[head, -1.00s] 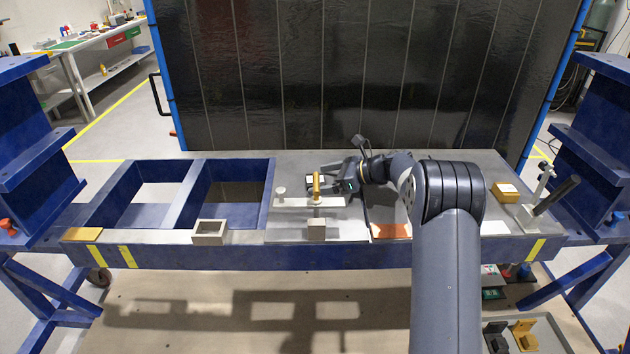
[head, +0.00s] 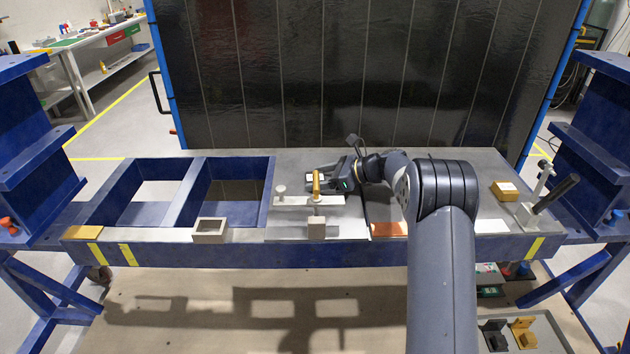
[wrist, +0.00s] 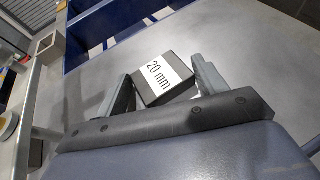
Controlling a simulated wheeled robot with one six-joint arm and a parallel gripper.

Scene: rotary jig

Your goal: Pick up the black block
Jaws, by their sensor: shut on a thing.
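The black block (wrist: 155,85) shows in the wrist view between my gripper's two fingers, with a white "20 mm" label on its top face. It sits tilted in that picture. My gripper (wrist: 158,88) is shut on it, one finger at each side. In the head view my gripper (head: 325,183) is over the grey plate, behind the clamp fixture. There the block is small and partly hidden, and I cannot tell whether it touches the plate.
A clamp fixture with a yellow handle (head: 316,184) stands just in front of my gripper. A hollow square block (head: 210,230) lies left on the front rail. A blue open frame (head: 180,205) is at left. A yellow block (head: 505,191) lies at right.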

